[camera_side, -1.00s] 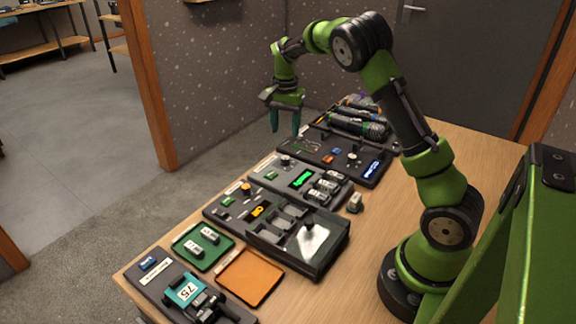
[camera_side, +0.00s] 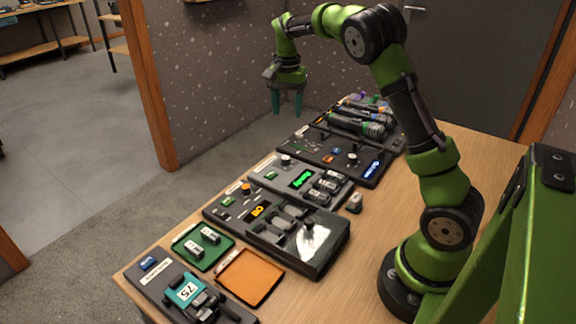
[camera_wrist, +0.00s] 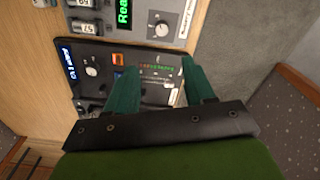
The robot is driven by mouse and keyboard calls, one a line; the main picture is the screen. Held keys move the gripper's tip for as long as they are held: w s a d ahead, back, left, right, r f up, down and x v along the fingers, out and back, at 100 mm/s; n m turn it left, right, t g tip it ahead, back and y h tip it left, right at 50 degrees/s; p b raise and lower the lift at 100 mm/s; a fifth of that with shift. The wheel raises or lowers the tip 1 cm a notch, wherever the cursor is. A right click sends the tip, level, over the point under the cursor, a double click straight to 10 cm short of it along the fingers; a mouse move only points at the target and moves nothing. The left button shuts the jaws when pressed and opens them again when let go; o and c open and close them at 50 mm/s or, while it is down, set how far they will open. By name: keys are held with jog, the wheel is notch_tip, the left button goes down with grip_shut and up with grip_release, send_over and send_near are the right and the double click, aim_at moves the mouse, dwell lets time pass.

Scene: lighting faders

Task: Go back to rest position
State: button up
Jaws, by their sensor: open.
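My gripper (camera_side: 287,103) hangs in the air beyond the far left edge of the table, its two teal fingers pointing down. The fingers are apart with nothing between them. In the wrist view my gripper (camera_wrist: 155,80) shows both teal fingers spread, with a dark control panel (camera_wrist: 135,65) below and behind them. The arm is raised and bent over the back of the table, clear of the panels.
Several panels line the table (camera_side: 400,225): a fader panel (camera_side: 298,240), a panel with a green display (camera_side: 302,179) and a dark panel (camera_side: 335,158). A green tray (camera_side: 203,262) and orange tray (camera_side: 250,278) sit in front. Dark cylinders (camera_side: 357,124) lie at the back.

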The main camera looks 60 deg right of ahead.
jog(key=s+a+r+n+t, duration=0.2)
jog(key=s+a+n, duration=0.1)
jog(key=s+a, duration=0.4)
jog(key=s+a+r+n+t+y, duration=0.1)
jog(key=s+a+r+n+t, duration=0.1)
jog(key=s+a, duration=0.5)
jog(key=s+a+r+n+t+y, duration=0.1)
jog(key=s+a+r+n+t, duration=0.1)
jog(key=s+a+n, duration=0.3)
jog(key=s+a+t, duration=0.1)
jog(key=s+a, duration=0.1)
jog(key=a, duration=0.1)
jog(key=shift+s+r, duration=0.2)
jog(key=shift+s, duration=0.2)
